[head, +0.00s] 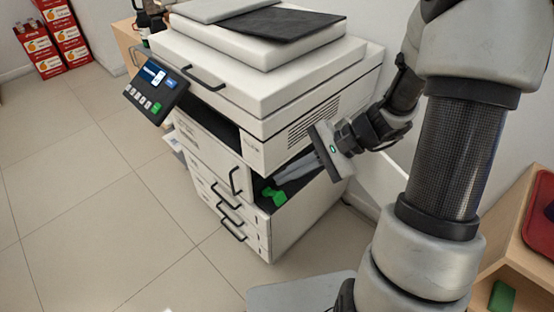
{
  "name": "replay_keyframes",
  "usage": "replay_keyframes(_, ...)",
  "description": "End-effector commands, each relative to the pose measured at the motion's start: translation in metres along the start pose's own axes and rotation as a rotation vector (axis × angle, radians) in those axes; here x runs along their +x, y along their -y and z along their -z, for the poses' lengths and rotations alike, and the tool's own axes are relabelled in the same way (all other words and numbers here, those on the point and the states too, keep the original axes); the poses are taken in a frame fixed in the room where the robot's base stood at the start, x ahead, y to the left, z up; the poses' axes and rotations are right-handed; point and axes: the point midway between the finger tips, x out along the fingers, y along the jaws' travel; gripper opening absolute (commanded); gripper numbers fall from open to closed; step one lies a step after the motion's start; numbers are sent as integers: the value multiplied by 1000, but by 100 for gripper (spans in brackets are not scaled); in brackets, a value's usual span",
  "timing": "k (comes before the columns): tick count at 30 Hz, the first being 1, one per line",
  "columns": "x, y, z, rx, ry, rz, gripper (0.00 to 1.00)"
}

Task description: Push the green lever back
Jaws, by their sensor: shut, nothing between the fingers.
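The green lever (274,194) sits in the dark opening low on the front right corner of the white copier (290,236). My gripper (284,178) reaches in from the right. Its fingers are shut and empty, and they point left into the opening. The fingertips appear just above and behind the lever. I cannot tell whether they touch it.
The copier's control panel (156,88) juts out at its front left. A black handle (235,181) stands beside the opening. Red boxes (62,36) are stacked at the far left. A wooden shelf (512,262) is at the right. The tiled floor (90,200) at left is clear.

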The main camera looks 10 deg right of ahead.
Motion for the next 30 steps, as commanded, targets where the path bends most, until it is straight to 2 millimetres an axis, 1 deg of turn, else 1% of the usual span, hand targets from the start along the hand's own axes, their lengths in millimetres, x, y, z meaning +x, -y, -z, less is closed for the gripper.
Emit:
replay_keyframes(1,17,-12,26,87,28,53,0)
replay_keyframes(5,41,-27,79,282,72,201,0)
replay_keyframes(6,48,-33,96,343,82,248,0)
replay_keyframes(8,59,-44,122,431,93,318,0)
replay_keyframes(9,66,-52,140,492,99,366,0)
replay_keyframes(11,77,-66,167,582,103,436,0)
replay_keyframes(12,84,-77,184,640,105,482,0)
replay_keyframes(14,94,-94,209,724,103,548,0)
replay_keyframes(15,101,-105,224,775,99,589,0)
replay_keyframes(18,115,-132,255,887,89,676,0)
replay_keyframes(21,125,-154,277,968,75,737,0)
replay_keyframes(24,131,-167,290,1016,64,777,0)
replay_keyframes(27,134,-173,294,1038,59,794,0)
replay_keyframes(30,134,-174,296,1043,57,798,0)
